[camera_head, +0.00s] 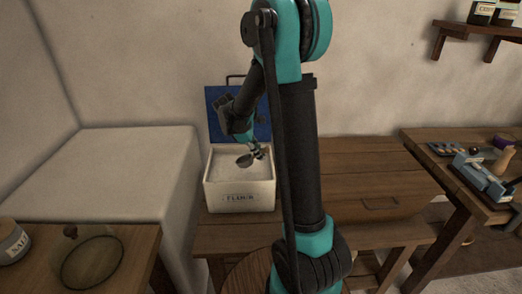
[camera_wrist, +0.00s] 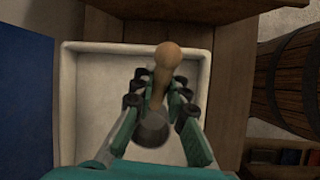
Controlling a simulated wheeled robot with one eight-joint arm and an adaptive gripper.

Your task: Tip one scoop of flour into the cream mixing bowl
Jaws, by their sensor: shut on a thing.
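My gripper (camera_head: 257,150) is shut on a scoop and holds it over the open flour bin (camera_head: 240,197). In the wrist view my gripper's fingers (camera_wrist: 159,90) close around the scoop's pale wooden handle (camera_wrist: 168,56). The dark scoop head (camera_head: 244,161) is at or just above the white flour; I cannot tell whether it touches or holds any. The wrist view shows the scoop head too (camera_wrist: 152,130). The bin is a white box with a label on its front, and its blue lid (camera_head: 219,103) stands open behind. I cannot make out a cream mixing bowl in either view.
A clear round vessel (camera_head: 98,273) and a labelled jar (camera_head: 13,243) stand on the left table. A right-hand table holds a blue-grey tool (camera_head: 482,178). A barrel (camera_wrist: 297,80) is near the bin.

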